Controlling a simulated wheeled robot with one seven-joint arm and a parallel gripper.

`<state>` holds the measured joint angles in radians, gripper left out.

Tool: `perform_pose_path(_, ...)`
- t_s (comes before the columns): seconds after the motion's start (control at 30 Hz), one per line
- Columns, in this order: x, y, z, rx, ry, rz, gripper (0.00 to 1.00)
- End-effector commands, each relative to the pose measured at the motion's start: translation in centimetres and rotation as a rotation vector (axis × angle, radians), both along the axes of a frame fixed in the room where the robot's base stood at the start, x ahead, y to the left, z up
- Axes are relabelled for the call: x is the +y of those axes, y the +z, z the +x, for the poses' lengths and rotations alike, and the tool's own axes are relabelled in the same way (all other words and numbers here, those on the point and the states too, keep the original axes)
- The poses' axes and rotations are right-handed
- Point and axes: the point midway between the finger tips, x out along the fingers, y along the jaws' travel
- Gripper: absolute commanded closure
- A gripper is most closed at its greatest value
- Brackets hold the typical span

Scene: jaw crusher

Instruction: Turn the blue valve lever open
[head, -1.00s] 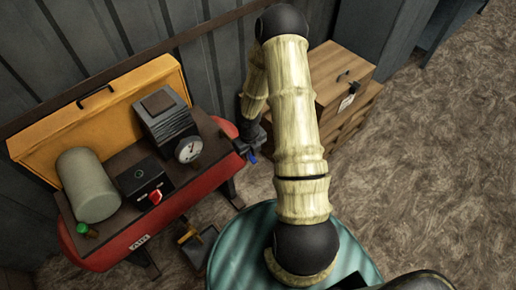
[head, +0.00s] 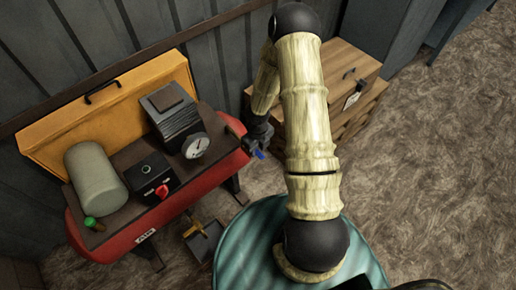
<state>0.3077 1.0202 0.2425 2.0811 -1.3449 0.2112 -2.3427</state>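The blue valve lever (head: 260,155) is a small blue piece at the right end of the red air tank (head: 205,188). Only a little of it shows. My gripper (head: 257,146) is a dark shape directly at the lever, at the end of my tan arm. The fingers are small and dark here, and I cannot tell whether they are open, shut, or touching the lever. The lever's exact angle is also unclear.
On the tank's top stand a grey cylinder (head: 95,178), a black box with a red knob (head: 161,191), a motor block with a gauge (head: 195,146) and a green knob (head: 90,222). A wooden drawer cabinet (head: 335,75) stands right behind my arm. Open floor lies right.

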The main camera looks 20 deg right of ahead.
Motion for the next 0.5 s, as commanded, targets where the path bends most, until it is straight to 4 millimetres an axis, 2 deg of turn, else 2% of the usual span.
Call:
perform_pose_path(0.33,0.0,0.0,-0.2,0.004,-0.004,0.000,0.60)
perform_pose_path(0.5,-0.1,1.4,-0.2,0.004,-0.005,0.000,0.60)
